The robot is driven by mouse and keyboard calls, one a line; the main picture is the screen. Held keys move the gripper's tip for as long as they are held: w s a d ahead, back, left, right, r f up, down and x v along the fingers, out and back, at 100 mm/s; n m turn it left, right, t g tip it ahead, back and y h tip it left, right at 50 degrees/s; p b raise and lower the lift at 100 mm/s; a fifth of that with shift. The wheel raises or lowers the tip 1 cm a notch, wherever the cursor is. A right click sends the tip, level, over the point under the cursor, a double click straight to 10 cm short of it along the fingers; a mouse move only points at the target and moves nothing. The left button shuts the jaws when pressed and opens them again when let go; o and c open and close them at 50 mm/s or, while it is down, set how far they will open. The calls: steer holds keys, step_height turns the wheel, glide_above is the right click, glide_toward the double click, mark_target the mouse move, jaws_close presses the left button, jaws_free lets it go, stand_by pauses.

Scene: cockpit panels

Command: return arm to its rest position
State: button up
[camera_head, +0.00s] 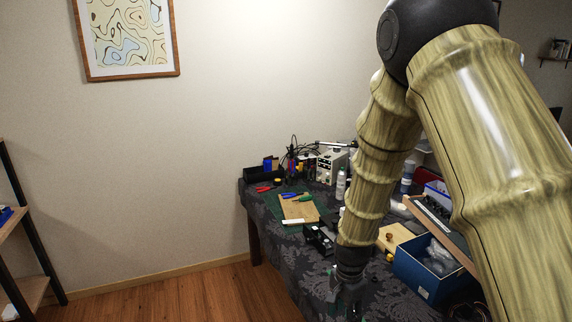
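My arm, with a bamboo-like surface and a black joint at the top, fills the right side of the head camera view. It bends at that joint and its forearm hangs down over the table. My gripper (347,300) is dark and sits low in the view, in front of the dark patterned tablecloth. Its fingers blend into the cloth, so I cannot tell whether they are open or shut. No held object is distinguishable.
A table (277,262) with a dark cloth carries a green mat (318,212) with a brown board (298,209), a blue box (418,274), a bottle (340,184) and bench equipment (328,167). Shelves (30,285) stand at the left. The wooden floor (200,296) between is clear.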

steer(key=s+d+f+n, duration=0.3)
steer(key=s+f+n, duration=0.1)
steer(key=s+f, duration=0.75)
steer(key=s+d+f+n, duration=0.3)
steer(key=s+f+n, duration=0.1)
steer(key=s+f, duration=0.75)
steer(key=s+d+f+n, duration=0.2)
steer(key=s+n, duration=0.1)
steer(key=s, duration=0.9)
step_height(320, 180, down, 10)
steer(key=b, duration=1)
steer(key=shift+w+a, duration=0.15)
steer(key=shift+a, duration=0.05)
